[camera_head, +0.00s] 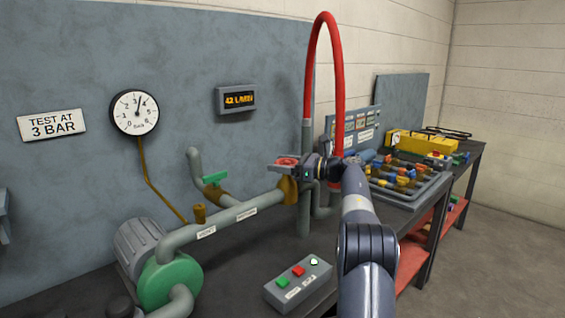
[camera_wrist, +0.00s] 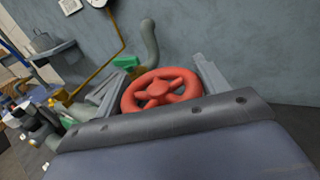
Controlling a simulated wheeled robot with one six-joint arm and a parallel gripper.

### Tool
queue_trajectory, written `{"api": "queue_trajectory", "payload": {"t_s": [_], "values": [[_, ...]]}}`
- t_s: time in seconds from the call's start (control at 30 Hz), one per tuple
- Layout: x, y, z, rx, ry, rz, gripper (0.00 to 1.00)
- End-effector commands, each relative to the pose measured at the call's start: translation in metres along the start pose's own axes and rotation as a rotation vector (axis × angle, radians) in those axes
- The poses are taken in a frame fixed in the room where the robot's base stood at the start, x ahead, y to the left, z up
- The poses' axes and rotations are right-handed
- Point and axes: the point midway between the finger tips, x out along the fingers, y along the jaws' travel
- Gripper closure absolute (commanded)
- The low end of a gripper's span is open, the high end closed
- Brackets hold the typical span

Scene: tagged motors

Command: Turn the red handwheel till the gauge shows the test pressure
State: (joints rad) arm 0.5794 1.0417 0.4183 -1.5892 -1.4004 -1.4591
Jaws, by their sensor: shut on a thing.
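The red handwheel (camera_head: 287,161) sits on the pipe valve in the middle of the head view. In the wrist view the handwheel (camera_wrist: 160,92) lies between my two fingers, its hub and spokes in clear sight. My gripper (camera_head: 284,166) is shut on the handwheel, reaching it from the right; in the wrist view the grey fingers (camera_wrist: 162,84) flank its rim. The round white gauge (camera_head: 134,112) hangs on the wall panel at left. Its black needle points up and slightly right, near the 3. The sign (camera_head: 52,125) left of it reads "TEST AT 3 BAR".
A green pump (camera_head: 170,283) and a button box (camera_head: 298,284) stand on the bench below the pipe. A green-handled valve (camera_head: 215,178) is left of the handwheel. A red hose (camera_head: 338,90) arches behind my arm. A parts tray (camera_head: 428,193) lies at right. An orange-lit display (camera_head: 238,99) hangs above.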

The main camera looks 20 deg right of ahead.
Motion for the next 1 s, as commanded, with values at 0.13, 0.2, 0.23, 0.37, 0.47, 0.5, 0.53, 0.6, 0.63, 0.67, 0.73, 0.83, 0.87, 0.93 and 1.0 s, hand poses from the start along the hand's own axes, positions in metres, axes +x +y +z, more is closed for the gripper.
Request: {"api": "queue_trajectory", "payload": {"t_s": [0.13,0.2,0.23,0.37,0.47,0.5,0.53,0.6,0.63,0.67,0.73,0.83,0.87,0.93,1.0], "values": [[0.0,0.0,-0.001,0.001,0.0,0.0,0.54],[0.0,0.0,-0.001,0.001,0.0,0.0,0.54],[0.0,0.0,-0.001,0.001,0.001,0.0,0.28],[0.0,0.0,-0.001,0.001,0.001,0.0,0.18],[0.0,0.0,-0.001,0.001,0.001,0.0,0.1],[0.0,0.0,-0.001,0.001,0.001,0.0,0.09],[0.0,0.0,-0.001,0.001,0.001,0.0,0.09],[0.0,0.0,-0.001,0.001,0.001,0.0,0.09],[0.0,0.0,-0.001,0.001,0.001,0.0,0.09],[0.0,0.0,-0.001,0.001,0.001,0.0,0.09],[-0.002,0.0,-0.001,0.001,0.001,-0.001,0.09],[-0.01,-0.001,-0.001,0.001,0.001,-0.002,0.09],[-0.015,-0.001,-0.001,0.001,0.001,-0.002,0.09],[-0.027,-0.001,-0.001,0.001,0.0,-0.004,0.09],[-0.042,-0.001,-0.001,0.001,0.001,-0.004,0.09]]}}
